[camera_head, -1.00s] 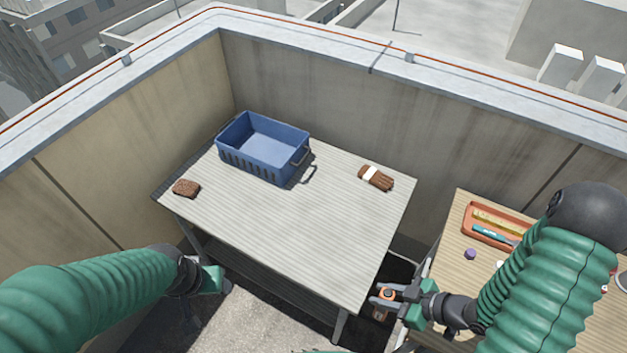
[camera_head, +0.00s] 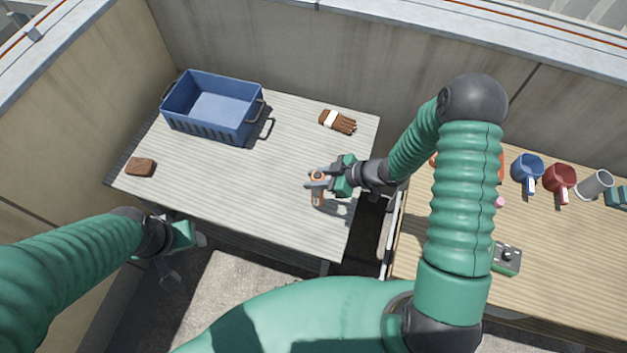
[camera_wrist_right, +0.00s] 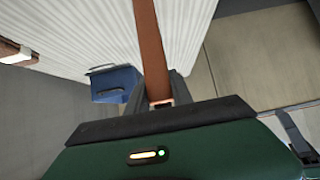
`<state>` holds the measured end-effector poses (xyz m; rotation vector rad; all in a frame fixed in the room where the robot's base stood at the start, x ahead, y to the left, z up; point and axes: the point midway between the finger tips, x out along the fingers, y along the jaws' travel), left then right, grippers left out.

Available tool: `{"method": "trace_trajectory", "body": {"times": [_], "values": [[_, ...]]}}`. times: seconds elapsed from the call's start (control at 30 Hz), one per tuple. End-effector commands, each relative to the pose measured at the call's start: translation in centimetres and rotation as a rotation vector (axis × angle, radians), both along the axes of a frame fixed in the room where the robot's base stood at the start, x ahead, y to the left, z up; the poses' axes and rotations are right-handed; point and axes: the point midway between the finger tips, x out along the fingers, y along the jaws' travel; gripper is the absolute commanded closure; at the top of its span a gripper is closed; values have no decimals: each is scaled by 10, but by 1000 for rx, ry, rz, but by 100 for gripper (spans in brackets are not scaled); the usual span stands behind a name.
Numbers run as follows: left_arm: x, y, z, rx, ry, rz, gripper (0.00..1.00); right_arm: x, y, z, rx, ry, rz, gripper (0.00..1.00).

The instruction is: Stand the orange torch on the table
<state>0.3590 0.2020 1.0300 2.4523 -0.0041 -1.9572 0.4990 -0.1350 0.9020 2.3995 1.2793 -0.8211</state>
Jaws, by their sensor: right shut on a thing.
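My right gripper (camera_head: 317,178) is shut on the orange torch (camera_head: 318,195), over the right part of the grey slatted table (camera_head: 225,180). The torch looks roughly upright, with its top between the fingers. I cannot tell whether its lower end touches the table. In the right wrist view the torch (camera_wrist_right: 150,45) shows as a long brown-orange shaft running up from the jaws. My left gripper (camera_head: 185,240) hangs low off the table's front left edge. Its fingers are too unclear to tell open from shut.
A blue crate (camera_head: 212,105) stands at the table's back left. A second table at right holds a blue mug (camera_head: 527,170) and red mug (camera_head: 561,180).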

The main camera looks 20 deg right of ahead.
Motion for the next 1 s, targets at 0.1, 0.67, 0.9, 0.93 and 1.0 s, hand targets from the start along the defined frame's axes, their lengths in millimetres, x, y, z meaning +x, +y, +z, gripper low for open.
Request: {"method": "trace_trajectory", "body": {"times": [0.1, 0.67, 0.9, 0.93, 1.0], "values": [[0, 0, 2, 0, 0, 0, 42, 2, 1, -15, 2, 5, -3, 100], [0, 0, 2, 0, 0, 0, 42, 3, 0, -37, -3, 3, -2, 51], [0, 0, 3, 0, 0, 0, 42, 2, -1, -35, -2, 1, -1, 51], [0, 0, 2, 0, 0, 0, 42, 1, -2, -34, -3, 1, -2, 51], [0, 0, 2, 0, 0, -1, 42, -1, -8, -29, -4, 0, -3, 51]]}}
